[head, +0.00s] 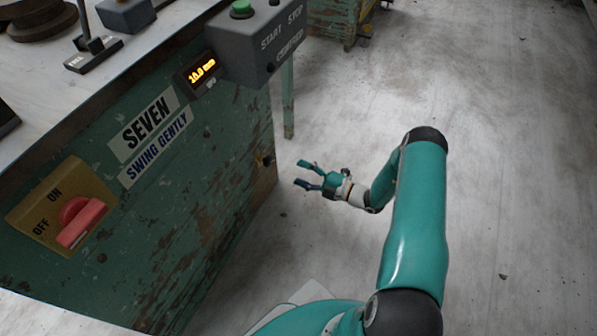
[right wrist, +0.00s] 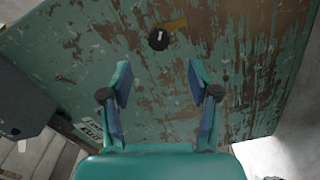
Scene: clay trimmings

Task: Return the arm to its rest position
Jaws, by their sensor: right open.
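My right arm (head: 418,220) is teal and reaches out from the lower right in the head view, bent back toward the left at its elbow. Its gripper (head: 303,174) is open and empty, beside the right end of the green bench and apart from it. In the right wrist view the two fingers of the gripper (right wrist: 159,90) are spread with nothing between them. The worn green panel (right wrist: 255,60) faces them, with a black knob (right wrist: 159,39) a little beyond the fingertips. My left gripper is not in view.
The green bench (head: 215,190) fills the left. It carries a red switch (head: 82,222), a "SEVEN SWING GENTLY" label (head: 150,135), a lit display (head: 202,71) and a grey start/stop box (head: 258,48). Concrete floor (head: 510,120) lies open to the right. Another green stand (head: 338,18) is at the back.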

